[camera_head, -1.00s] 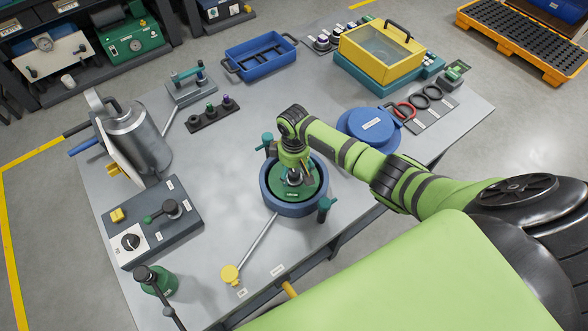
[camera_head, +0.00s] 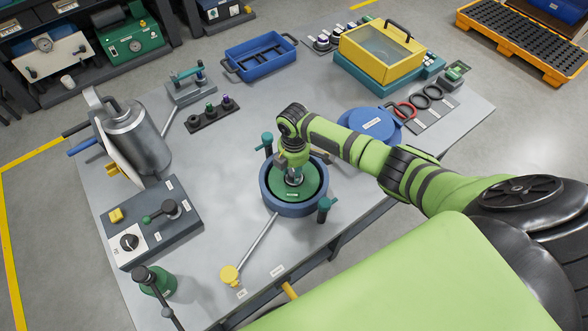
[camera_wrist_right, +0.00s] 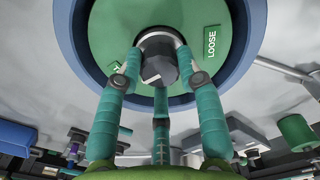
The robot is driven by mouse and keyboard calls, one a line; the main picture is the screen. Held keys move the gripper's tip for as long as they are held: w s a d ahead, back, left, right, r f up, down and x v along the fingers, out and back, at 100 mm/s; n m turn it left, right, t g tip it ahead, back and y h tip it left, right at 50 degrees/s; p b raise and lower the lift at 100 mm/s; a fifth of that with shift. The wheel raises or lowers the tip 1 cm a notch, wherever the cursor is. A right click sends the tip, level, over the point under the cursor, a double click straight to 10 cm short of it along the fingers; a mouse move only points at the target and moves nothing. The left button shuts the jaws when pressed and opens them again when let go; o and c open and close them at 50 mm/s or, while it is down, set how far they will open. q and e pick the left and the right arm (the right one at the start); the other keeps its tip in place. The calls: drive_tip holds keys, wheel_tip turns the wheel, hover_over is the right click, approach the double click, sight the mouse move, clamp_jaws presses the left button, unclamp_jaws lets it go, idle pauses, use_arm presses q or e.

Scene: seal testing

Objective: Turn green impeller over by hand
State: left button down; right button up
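The green impeller (camera_head: 313,190) is a green disc lying inside a round blue housing (camera_head: 290,209) on the table. In the right wrist view the green disc (camera_wrist_right: 205,20) bears a "LOOSE" label and a second, partly hidden one. A dark faceted hub (camera_wrist_right: 158,64) stands at its centre. My right gripper (camera_head: 294,176) points down over the middle of the housing. In the wrist view its teal fingers (camera_wrist_right: 159,62) are closed in around the hub, with the tips against its sides. Exact finger contact is partly hidden. My left gripper is not in view.
A rod with a yellow end (camera_head: 229,275) runs towards the table's front. A blue round lid (camera_head: 371,125) lies to the right and a control box (camera_head: 160,233) to the left. Bare table lies behind the housing.

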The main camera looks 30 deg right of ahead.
drive_tip(key=shift+s+r+m+p, duration=0.1)
drive_tip(key=shift+m+p, duration=0.45)
drive_tip(key=shift+m, duration=1.15)
drive_tip(key=shift+f+m, duration=0.2)
drive_tip(key=shift+m, duration=0.7)
drive_tip(key=o, duration=1.3)
drive_tip(key=shift+o, duration=0.2)
drive_tip(key=shift+r, duration=0.1)
wheel_tip(320, 180, up, 7)
